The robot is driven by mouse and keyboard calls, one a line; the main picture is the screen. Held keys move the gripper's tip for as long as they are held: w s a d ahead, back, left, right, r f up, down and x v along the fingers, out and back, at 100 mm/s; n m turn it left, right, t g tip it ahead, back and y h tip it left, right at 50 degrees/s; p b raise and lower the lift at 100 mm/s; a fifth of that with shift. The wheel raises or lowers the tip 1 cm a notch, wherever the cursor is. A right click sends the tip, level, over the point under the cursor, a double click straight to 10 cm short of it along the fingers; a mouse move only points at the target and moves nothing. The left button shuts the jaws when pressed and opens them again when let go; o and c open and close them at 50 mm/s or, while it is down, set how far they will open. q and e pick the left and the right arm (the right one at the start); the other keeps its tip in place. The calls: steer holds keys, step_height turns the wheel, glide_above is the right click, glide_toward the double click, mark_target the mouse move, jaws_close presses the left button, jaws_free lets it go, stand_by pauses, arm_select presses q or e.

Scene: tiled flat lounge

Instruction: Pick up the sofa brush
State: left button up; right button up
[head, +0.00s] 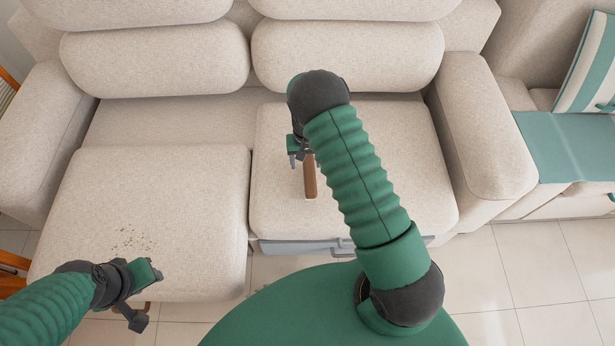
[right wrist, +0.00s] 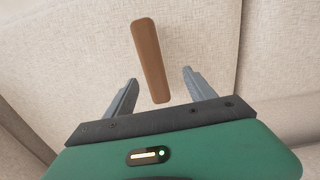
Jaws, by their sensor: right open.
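The sofa brush (head: 310,180) shows as a brown wooden handle on the right seat cushion of the sofa. Its far end is hidden behind my right arm and gripper in the head view. In the right wrist view the brown handle (right wrist: 149,55) lies between and beyond the two grey fingers. My right gripper (head: 299,158) is open over the cushion, with a visible gap on each side of the handle in the right wrist view (right wrist: 160,82). My left gripper (head: 140,300) is over the front of the left seat cushion; its jaw opening is unclear.
Dark crumbs (head: 133,240) lie on the left seat cushion (head: 190,190), which sticks out further forward. The right armrest (head: 485,125) and back cushions (head: 345,55) bound the right seat. A teal cloth (head: 570,145) covers the seat further right. Tiled floor (head: 490,270) is clear at lower right.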

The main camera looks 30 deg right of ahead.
mark_target(310, 173)
steer(key=f, duration=0.2)
steer(key=d+f, duration=0.1)
steer(key=f, duration=0.1)
steer(key=shift+w, duration=0.1)
steer(key=shift+d+f+b, duration=0.15)
steer(key=shift+f+b, duration=0.15)
steer(key=shift+f, duration=0.1)
steer(key=shift+s+f, duration=0.25)
steer(key=shift+f, duration=0.1)
steer(key=f, duration=0.1)
steer(key=f+b, duration=0.1)
steer(key=f, duration=0.2)
steer(key=shift+s+a, duration=0.25)
steer(key=shift+a, duration=0.05)
steer(key=shift+d+r, duration=0.1)
steer(key=shift+d, duration=0.05)
steer(key=shift+c, duration=0.6)
steer(key=shift+d, duration=0.1)
steer(key=shift+c, duration=1.1)
arm_select(q)
steer(key=shift+d+f, duration=0.25)
steer(key=shift+f, duration=0.35)
steer(key=shift+d+f, duration=0.2)
steer(key=shift+f, duration=0.35)
arm_select(e)
jaws_close()
